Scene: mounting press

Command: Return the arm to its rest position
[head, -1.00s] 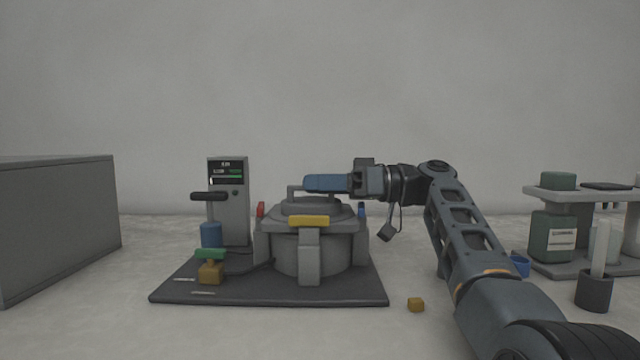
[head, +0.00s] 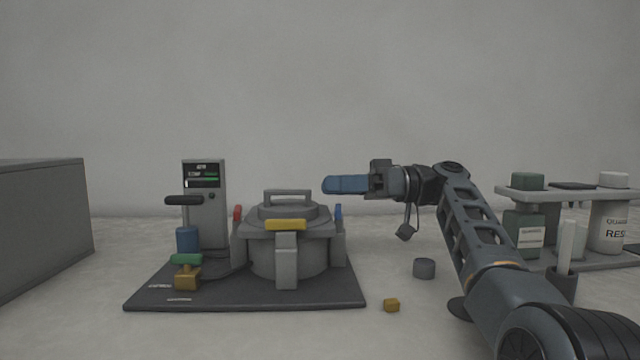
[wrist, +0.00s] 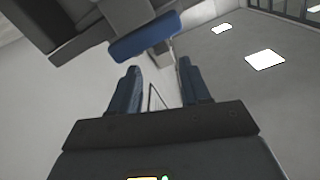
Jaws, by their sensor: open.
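My gripper (head: 345,184) is at the end of my arm, to the right of and above the mounting press in the head view. Its blue fingers point left and are clear of the press lid handle. In the wrist view the two blue fingers of my gripper (wrist: 158,85) stand apart with nothing between them. The mounting press (head: 288,255) has its lid (head: 288,212) seated on top, with a grey bar handle and a yellow clamp (head: 285,225) at the front.
The press stands on a dark base plate (head: 340,292) with a control column (head: 204,205). A small brass cube (head: 391,305) and a grey cylinder (head: 424,268) lie right of it. A shelf with bottles (head: 560,194) is at right, a grey box (head: 40,225) at left.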

